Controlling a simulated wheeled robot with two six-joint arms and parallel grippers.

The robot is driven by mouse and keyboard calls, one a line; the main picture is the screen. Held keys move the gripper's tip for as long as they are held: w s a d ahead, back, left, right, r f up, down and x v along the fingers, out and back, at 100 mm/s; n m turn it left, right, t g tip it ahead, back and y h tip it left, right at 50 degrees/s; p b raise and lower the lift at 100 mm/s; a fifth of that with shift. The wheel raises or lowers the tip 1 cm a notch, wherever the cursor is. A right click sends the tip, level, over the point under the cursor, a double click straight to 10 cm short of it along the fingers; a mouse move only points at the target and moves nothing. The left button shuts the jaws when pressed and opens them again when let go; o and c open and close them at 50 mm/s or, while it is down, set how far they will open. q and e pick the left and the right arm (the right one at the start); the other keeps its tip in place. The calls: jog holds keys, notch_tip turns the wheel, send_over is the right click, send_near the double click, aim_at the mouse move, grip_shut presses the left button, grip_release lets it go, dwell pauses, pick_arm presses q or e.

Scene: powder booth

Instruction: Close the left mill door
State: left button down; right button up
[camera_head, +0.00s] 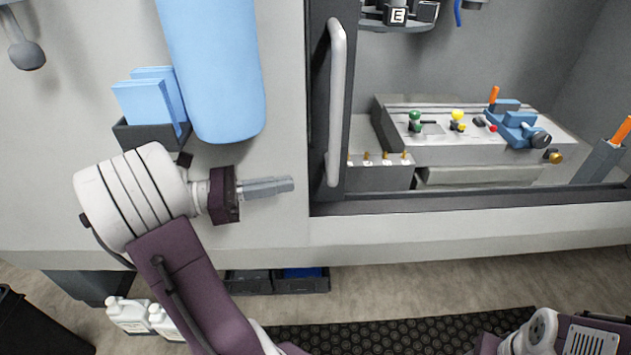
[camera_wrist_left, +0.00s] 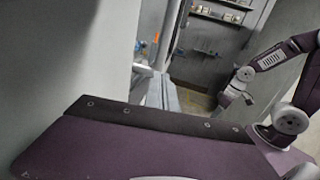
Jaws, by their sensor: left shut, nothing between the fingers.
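The left mill door shows as a dark-framed panel edge (camera_head: 319,110) at the left side of the mill opening, with a long upright pale handle (camera_head: 337,100). The opening to its right is uncovered and the inside shows. My left gripper (camera_head: 291,184) is shut and empty, pointing right, a little left of the handle's lower end and apart from it. Its fingers also show in the left wrist view (camera_wrist_left: 166,92). My right arm shows in the left wrist view, with its gripper (camera_wrist_left: 226,99) small and its jaws unclear.
Inside the mill is a grey table (camera_head: 470,135) with a blue vise (camera_head: 518,120) and small coloured parts. A light blue hanging piece (camera_head: 213,70) and a dark holder (camera_head: 150,134) are on the wall above my left arm. White jugs (camera_head: 130,315) stand on the floor.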

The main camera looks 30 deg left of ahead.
pick_arm(q)
jog(key=x, duration=0.6)
jog(key=shift+w+d, duration=0.2)
jog(key=shift+w, duration=0.05)
pick_arm(e)
jog(key=shift+a+f, duration=0.1)
jog(key=shift+f, duration=0.15)
